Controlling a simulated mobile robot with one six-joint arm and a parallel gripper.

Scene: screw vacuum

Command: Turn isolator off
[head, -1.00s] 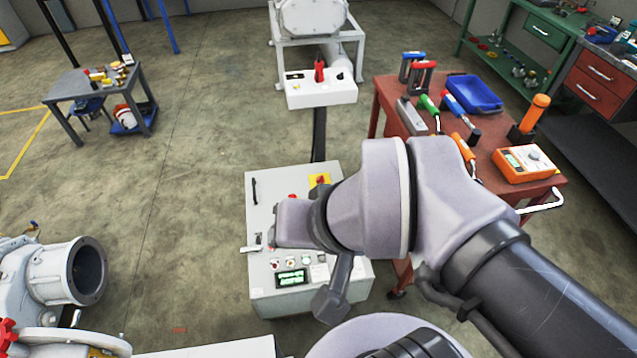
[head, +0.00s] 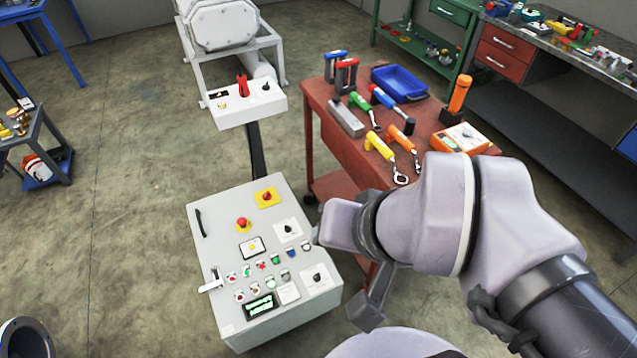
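A light grey control cabinet (head: 222,255) stands on the floor left of my arm, its sloped panel in plain view. Near its top is a red rotary switch on a yellow plate (head: 266,197). Which one is the isolator is not labelled legibly. A white box (head: 225,110) behind the cabinet carries an upright red handle (head: 243,85). My arm's wrist is right of the panel, apart from the red switch in the picture.
A red tool cart (head: 325,125) with tools and a blue tray (head: 400,82) stands behind and right of the cabinet, close to my arm. A white latch handle (head: 211,282) sticks out from the cabinet's left edge.

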